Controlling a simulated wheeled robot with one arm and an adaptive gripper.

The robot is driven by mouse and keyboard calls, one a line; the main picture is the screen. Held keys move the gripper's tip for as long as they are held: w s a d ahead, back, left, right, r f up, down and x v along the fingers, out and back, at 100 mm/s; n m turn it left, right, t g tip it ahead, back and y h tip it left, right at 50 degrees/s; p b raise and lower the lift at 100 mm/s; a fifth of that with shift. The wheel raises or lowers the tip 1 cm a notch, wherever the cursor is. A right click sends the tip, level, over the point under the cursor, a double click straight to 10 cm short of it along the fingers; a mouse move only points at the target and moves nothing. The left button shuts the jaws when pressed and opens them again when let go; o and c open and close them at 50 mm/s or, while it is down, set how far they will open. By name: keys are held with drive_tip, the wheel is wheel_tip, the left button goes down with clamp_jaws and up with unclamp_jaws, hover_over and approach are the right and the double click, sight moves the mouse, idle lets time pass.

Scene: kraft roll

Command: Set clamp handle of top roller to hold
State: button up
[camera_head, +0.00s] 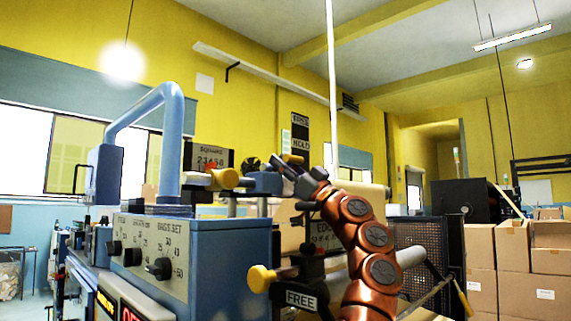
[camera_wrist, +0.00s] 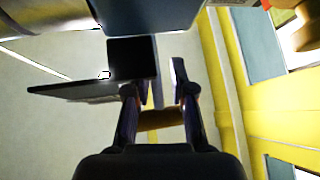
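My gripper (camera_head: 286,162) is at the end of my copper arm, high over the machine. In the wrist view my gripper (camera_wrist: 157,78) has its two fingers apart. A brown-orange piece (camera_wrist: 160,119) shows between the finger bases; I cannot tell what it is or whether it touches. A yellow knob (camera_head: 224,178) on a short bar is left of my gripper. A second yellow knob (camera_head: 262,278) sits lower, beside a FREE plate (camera_head: 300,299). Upper plates read FREE and HOLD (camera_head: 300,143). I cannot tell which knob belongs to the top roller's clamp; my arm hides part of that area.
A blue control box (camera_head: 205,262) with black dials and a bent blue pipe (camera_head: 177,120) stands at left. A dark block (camera_wrist: 132,58) and plate (camera_wrist: 75,90) are close to the left finger. Cardboard boxes (camera_head: 525,290) are stacked at right.

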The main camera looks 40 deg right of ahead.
drive_tip(key=shift+o, duration=0.8)
drive_tip(key=shift+s+d+r, duration=0.1)
drive_tip(key=shift+s+d, duration=0.05)
drive_tip(key=shift+s, duration=0.05)
wheel_tip(320, 180, down, 8)
drive_tip(key=s+d+b, duration=0.2)
drive_tip(key=b, duration=0.5)
drive_tip(key=shift+s, duration=0.4)
drive_tip(key=shift+s+d+f, duration=0.1)
drive_tip(key=shift+f, duration=0.1)
